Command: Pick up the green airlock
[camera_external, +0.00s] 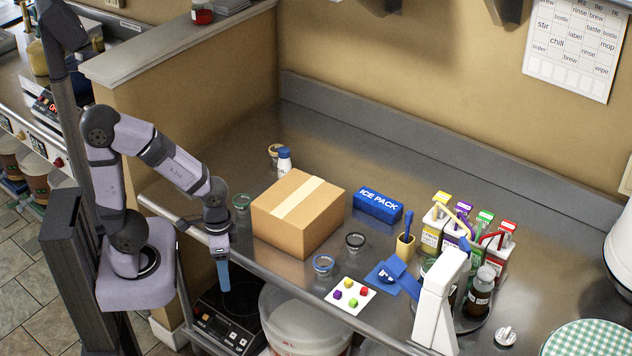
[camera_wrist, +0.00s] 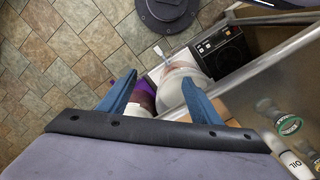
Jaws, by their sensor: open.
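I cannot make out a clear green airlock in either view. Green things in the external view are a small green cube (camera_external: 353,302) on a white card, a green-rimmed glass jar (camera_external: 241,202) left of the cardboard box, and a green-topped carton (camera_external: 484,220) at the right. My gripper (camera_external: 222,278) hangs pointing down in front of the counter's front edge, apart from all of these. In the wrist view my gripper (camera_wrist: 160,102) has its two blue fingers wide apart. A white bucket (camera_wrist: 178,88) and something purple (camera_wrist: 145,95) show below and between them.
A cardboard box (camera_external: 292,222), a blue ice pack (camera_external: 377,204) and several jars and cartons stand on the steel counter (camera_external: 390,165). The counter's back is clear.

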